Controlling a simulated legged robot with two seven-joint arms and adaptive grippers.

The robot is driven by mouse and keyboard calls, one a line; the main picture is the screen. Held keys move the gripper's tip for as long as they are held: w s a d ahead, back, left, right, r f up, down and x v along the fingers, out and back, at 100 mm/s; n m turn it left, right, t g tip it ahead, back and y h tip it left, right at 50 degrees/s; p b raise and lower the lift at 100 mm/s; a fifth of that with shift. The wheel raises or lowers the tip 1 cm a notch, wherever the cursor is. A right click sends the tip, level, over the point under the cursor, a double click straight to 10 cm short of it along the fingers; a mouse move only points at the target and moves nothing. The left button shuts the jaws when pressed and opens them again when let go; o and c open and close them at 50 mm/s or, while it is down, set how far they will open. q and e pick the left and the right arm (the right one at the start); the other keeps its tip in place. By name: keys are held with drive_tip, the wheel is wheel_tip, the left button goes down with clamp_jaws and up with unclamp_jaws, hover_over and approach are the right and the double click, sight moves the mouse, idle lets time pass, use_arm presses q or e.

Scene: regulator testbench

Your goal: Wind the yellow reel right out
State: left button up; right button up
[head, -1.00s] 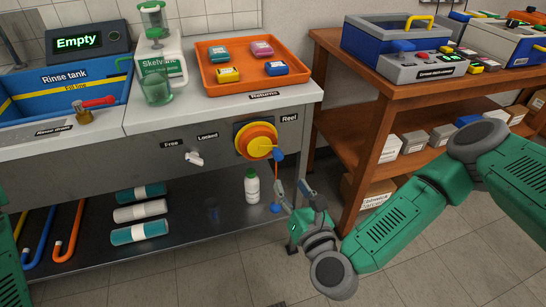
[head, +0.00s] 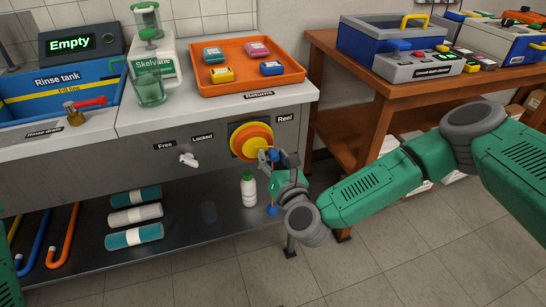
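The yellow reel (head: 251,141), with an orange ring around it, is on the bench's front panel below the Reel label (head: 286,118). A blue piece (head: 272,155) shows at its lower right. An orange line hangs below it to a blue end (head: 272,210) near the lower shelf. My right gripper (head: 281,158) is beside the blue piece, with its fingers overlapping it in the picture. I cannot tell whether they touch or grip it. The white lever (head: 188,160) sits below the Free and Locked labels. My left gripper is out of view.
A white bottle with a green cap (head: 249,189) stands on the lower shelf near the hanging line. An orange tray (head: 243,87) with several coloured blocks is on the bench above. A wooden table (head: 360,80) stands to the right. The floor in front is clear.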

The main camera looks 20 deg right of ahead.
clamp_jaws()
drive_tip(key=shift+d+r+n, duration=0.1)
drive_tip(key=shift+n, duration=0.2)
